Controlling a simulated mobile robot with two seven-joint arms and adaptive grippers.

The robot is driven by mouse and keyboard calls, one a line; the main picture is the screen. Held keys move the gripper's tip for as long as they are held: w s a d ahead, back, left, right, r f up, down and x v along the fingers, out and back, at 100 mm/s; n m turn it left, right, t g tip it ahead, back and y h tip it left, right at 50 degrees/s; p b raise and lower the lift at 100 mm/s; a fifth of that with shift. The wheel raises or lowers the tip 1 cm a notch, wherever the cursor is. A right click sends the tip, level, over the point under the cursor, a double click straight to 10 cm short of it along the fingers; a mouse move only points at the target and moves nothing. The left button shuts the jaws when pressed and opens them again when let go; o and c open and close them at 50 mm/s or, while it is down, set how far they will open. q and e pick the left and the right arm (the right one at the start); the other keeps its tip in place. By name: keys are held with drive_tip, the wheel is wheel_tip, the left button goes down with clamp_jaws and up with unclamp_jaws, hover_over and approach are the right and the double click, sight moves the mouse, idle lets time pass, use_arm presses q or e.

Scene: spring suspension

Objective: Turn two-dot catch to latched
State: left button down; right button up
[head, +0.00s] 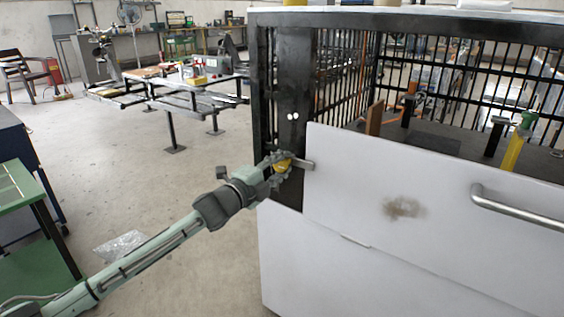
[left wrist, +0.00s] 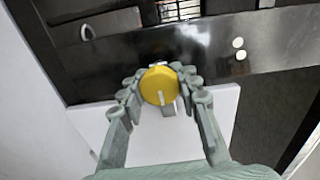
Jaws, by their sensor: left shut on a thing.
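The two-dot catch has a yellow round knob (left wrist: 159,86) on a black upright post (head: 290,95) of the cage. Two white dots (head: 293,116) mark the post above it, and they also show in the left wrist view (left wrist: 239,48). A grey metal bar (head: 304,164) reaches from the knob to the right, over the edge of the white panel (head: 430,200). My left gripper (head: 283,163) is shut on the yellow knob, with its fingers on both sides of it in the left wrist view. My right gripper is not in view.
The white panel carries a metal handle (head: 510,207) at the right. Black bars enclose the cage, which holds a yellow post with a green top (head: 515,145). A green bench (head: 40,230) stands at the left. Open floor (head: 190,200) lies left of the cage.

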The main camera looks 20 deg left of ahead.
use_arm(q)
drive_tip(key=shift+d+m, duration=0.1)
drive_tip(key=shift+m, duration=0.3)
drive_tip(key=c, duration=1.1)
unclamp_jaws()
drive_tip(key=shift+o, duration=0.2)
drive_tip(key=v, duration=1.2)
drive_tip(key=s+a+f+n+g+y, duration=0.1)
drive_tip(key=s+f+n+g+y, duration=0.2)
drive_tip(key=f, duration=0.4)
drive_tip(key=s+a+f+n+y, duration=0.1)
drive_tip(key=s+a+f+n, duration=0.1)
drive_tip(key=f+n, duration=0.35)
drive_tip(key=s+a+f+n+g+y, duration=0.1)
drive_tip(key=s+f+n+g+y, duration=0.15)
drive_tip(key=f, duration=0.45)
drive_tip(key=s+f+n+g, duration=0.4)
drive_tip(key=s+f, duration=0.4)
drive_tip(key=s, duration=0.3)
drive_tip(key=s+f+n+g+y, duration=0.1)
drive_tip(key=s+f+n+g, duration=0.3)
drive_tip(key=s+f, duration=0.4)
drive_tip(key=s+n, duration=0.1)
drive_tip(key=s, duration=0.2)
drive_tip(key=shift+s+d+f+n, duration=0.25)
drive_tip(key=shift+s+f+n, duration=0.05)
drive_tip(key=shift+s+f, duration=0.05)
